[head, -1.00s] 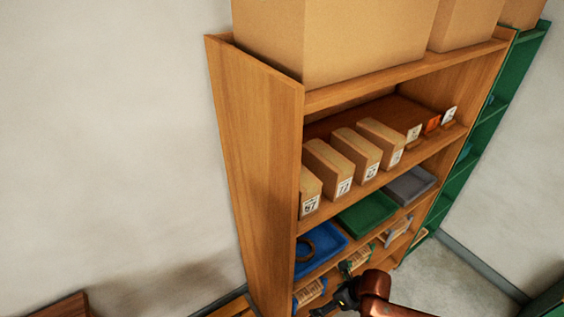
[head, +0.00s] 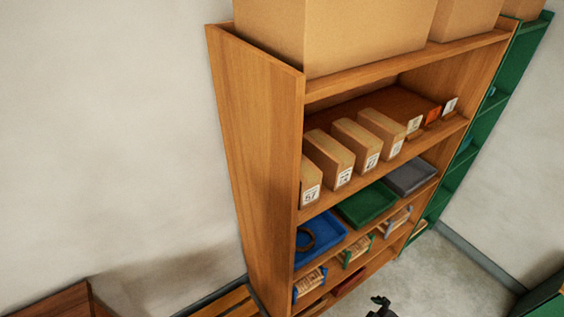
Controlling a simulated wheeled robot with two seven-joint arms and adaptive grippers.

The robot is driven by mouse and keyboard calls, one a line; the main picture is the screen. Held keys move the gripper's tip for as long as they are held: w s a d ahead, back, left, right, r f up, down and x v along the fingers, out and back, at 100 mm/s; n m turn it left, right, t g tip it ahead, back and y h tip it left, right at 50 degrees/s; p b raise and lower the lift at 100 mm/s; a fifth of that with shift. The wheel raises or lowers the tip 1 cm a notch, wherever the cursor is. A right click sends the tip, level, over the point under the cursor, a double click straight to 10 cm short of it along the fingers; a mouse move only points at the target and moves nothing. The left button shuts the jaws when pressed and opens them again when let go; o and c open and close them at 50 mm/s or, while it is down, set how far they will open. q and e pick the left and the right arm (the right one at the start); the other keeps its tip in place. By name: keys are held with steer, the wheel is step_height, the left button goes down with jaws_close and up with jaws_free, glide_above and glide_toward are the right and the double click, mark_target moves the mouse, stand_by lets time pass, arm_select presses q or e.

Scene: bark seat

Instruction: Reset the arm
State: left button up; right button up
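My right gripper (head: 381,304) shows only in part at the bottom edge of the head view, dark against the grey floor and apart from the shelf. Its fingers are too small and cut off to tell whether they are open or shut. My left gripper is not in view. The wooden shelf unit (head: 258,150) stands before me, to the left of and above the visible gripper.
Several labelled cardboard boxes (head: 328,158) stand on the upper shelf. A green tray (head: 367,205) and a grey tray (head: 411,176) sit beside the blue tray. Large cartons (head: 355,35) top the unit. A green rack (head: 483,125) stands behind. The floor (head: 440,270) at right is clear.

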steer(key=s+d+f+m+g+h, duration=0.2)
steer(key=s+d+f+m+h, duration=0.1)
steer(key=s+d+m, duration=0.7)
step_height(320, 180, down, 35)
steer(key=s+a+g+y+b, duration=0.1)
steer(key=s+a+b, duration=0.15)
steer(key=b, duration=0.25)
steer(key=s+f+n+g+b, duration=0.1)
steer(key=s+f+b, duration=0.2)
steer(key=s+f, duration=1.6)
steer(key=shift+f+g, duration=0.3)
steer(key=shift+f, duration=0.4)
steer(key=shift+w, duration=0.1)
